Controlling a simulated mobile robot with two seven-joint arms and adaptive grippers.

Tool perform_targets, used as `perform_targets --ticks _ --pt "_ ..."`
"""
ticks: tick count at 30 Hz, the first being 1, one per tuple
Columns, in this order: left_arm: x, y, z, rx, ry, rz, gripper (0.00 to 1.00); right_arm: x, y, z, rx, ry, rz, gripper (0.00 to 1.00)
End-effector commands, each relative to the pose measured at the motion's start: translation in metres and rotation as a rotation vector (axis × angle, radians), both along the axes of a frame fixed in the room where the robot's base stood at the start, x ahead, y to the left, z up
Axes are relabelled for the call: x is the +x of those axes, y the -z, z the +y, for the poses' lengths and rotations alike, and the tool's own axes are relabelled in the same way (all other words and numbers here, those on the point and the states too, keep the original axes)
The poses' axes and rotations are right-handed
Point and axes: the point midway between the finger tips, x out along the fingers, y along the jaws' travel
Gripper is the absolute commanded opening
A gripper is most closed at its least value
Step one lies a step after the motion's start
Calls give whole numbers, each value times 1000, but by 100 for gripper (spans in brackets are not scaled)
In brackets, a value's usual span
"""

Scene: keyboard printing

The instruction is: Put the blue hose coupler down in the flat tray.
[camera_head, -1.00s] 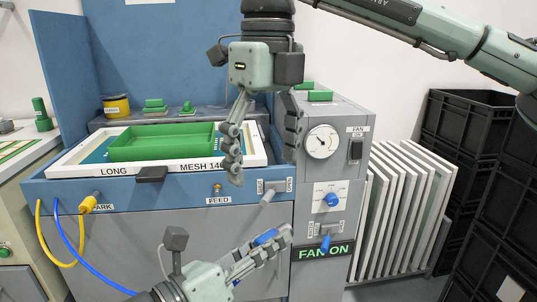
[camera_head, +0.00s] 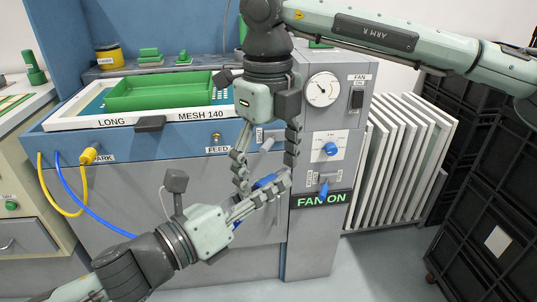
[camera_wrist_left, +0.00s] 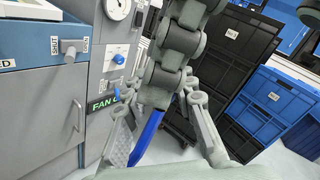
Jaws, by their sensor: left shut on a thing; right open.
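The blue hose coupler (camera_head: 266,181) is held in front of the grey cabinet, above the floor. My left gripper (camera_head: 262,187) is shut on it, coming from the lower left. A long blue part (camera_wrist_left: 148,136) shows between the left fingers in the left wrist view. My right gripper (camera_head: 267,176) points down from above, open, with its fingers on either side of the coupler; whether they touch it I cannot tell. The green flat tray (camera_head: 160,103) sits on the white-framed screen at the left and looks empty.
The white screen frame (camera_head: 75,122) lies on the blue machine. A black handle (camera_head: 149,124) and a yellow plug (camera_head: 88,155) are at its front. White panels (camera_head: 397,160) and black crates (camera_head: 490,180) stand at the right.

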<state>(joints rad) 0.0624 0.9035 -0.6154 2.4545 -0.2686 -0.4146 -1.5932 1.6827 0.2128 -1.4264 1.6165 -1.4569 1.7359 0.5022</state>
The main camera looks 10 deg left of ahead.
Motion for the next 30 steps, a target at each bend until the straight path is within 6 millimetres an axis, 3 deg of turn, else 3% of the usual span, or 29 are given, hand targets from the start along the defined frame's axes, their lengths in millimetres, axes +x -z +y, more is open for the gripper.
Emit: perform_targets --ticks 7,18,21,22,27,30 --pt "0 0 0 0 1 0 0 0 0 0 0 0 0 78" --pt "0 -1 0 0 1 -2 0 0 0 0 0 1 0 32" --pt "0 -2 0 -1 1 -3 0 0 1 0 1 0 1 26" --pt "0 -2 0 -1 2 -5 30 0 1 0 1 0 1 26" --pt "0 -1 0 -1 1 -3 50 0 0 0 1 -1 1 26" --pt "0 -1 0 0 1 -2 50 0 0 0 1 0 -1 26"
